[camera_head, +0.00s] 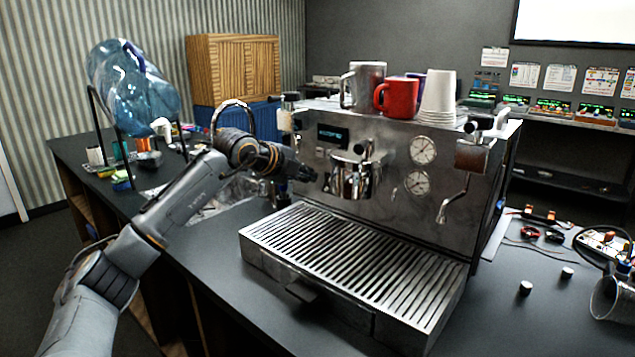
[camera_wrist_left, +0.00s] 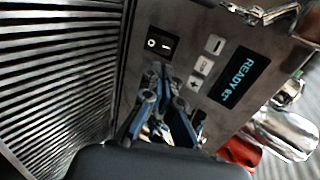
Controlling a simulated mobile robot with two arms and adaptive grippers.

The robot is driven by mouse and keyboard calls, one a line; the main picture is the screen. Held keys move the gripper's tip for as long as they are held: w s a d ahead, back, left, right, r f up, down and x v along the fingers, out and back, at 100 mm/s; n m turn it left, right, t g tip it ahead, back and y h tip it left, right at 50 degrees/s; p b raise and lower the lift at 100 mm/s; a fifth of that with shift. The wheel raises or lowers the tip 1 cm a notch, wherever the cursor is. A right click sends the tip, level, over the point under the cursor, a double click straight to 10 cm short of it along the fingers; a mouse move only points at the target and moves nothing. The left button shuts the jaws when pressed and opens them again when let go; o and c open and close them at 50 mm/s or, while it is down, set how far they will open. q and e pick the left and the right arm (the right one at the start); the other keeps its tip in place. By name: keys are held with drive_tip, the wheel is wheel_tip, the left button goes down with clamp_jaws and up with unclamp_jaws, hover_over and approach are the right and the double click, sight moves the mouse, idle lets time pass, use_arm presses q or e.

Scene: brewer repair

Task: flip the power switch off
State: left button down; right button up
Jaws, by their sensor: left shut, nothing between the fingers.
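The espresso machine (camera_head: 395,205) stands on the dark counter, its front panel facing me. In the left wrist view the black power switch (camera_wrist_left: 162,44), with white "O" and "–" marks, sits on the steel panel. In the head view I cannot make the switch out; my gripper covers that area. My left gripper (camera_head: 303,173) is at the left part of the front panel. In the wrist view its fingertips (camera_wrist_left: 160,74) are together and empty, just below the switch in the picture; I cannot tell whether they touch the panel. The display (camera_wrist_left: 239,75) is lit and reads "READY". My right gripper is not in view.
The slatted drip tray (camera_head: 350,262) juts out below my gripper. The group head (camera_head: 352,178) is close to its right. A steel pitcher (camera_head: 366,84), a red mug (camera_head: 396,97) and white cups (camera_head: 438,97) stand on top. A blue water bottle (camera_head: 132,85) is at the left.

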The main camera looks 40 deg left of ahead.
use_arm(q)
drive_tip(key=b+v, duration=0.1)
drive_tip(key=v, duration=0.5)
drive_tip(key=shift+s+a, duration=0.25)
drive_tip(key=shift+a, duration=0.15)
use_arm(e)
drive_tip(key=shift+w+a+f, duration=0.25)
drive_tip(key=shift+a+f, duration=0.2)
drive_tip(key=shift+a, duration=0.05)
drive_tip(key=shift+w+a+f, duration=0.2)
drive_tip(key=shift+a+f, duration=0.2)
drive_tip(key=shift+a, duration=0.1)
